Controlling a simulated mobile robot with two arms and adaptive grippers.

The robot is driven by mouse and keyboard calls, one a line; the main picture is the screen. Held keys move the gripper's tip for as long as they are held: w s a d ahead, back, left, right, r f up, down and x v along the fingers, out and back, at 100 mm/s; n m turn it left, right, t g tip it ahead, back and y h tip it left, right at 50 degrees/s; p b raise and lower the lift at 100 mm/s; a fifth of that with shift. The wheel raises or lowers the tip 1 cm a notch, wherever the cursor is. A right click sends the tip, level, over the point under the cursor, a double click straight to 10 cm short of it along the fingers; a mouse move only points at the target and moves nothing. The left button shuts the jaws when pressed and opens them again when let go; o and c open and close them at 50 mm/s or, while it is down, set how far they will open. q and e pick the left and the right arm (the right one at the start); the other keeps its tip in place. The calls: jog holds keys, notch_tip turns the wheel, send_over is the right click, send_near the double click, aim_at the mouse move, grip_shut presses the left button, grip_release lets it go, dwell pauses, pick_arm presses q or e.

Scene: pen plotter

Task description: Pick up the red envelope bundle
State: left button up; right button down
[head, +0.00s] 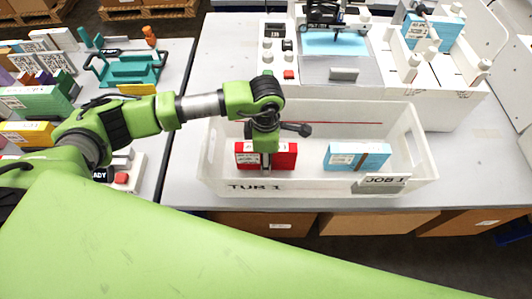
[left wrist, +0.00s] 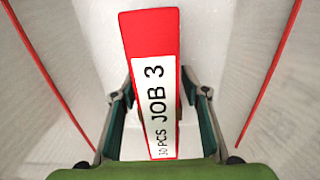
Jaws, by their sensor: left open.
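The red envelope bundle (head: 279,158) stands in the left part of the white tub (head: 330,186) in the head view. In the left wrist view, the bundle (left wrist: 151,75) shows a white label reading "JOB 3" and "10 PCS". My left gripper (left wrist: 158,100) is open, with one finger on each side of the bundle and gaps between the fingers and its sides. In the head view, my left wrist is directly above the bundle and hides part of it. My right gripper is not in view.
A light blue bundle (head: 357,157) stands in the tub's right part, near a "JOB 1" tag (head: 383,181). The pen plotter (head: 337,70) stands behind the tub. A teal fixture (head: 128,68) and several colored bundles are on the left table. The tub walls surround the gripper.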

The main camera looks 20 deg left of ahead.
pick_arm(q)
grip_shut()
jog(key=shift+r, duration=0.1)
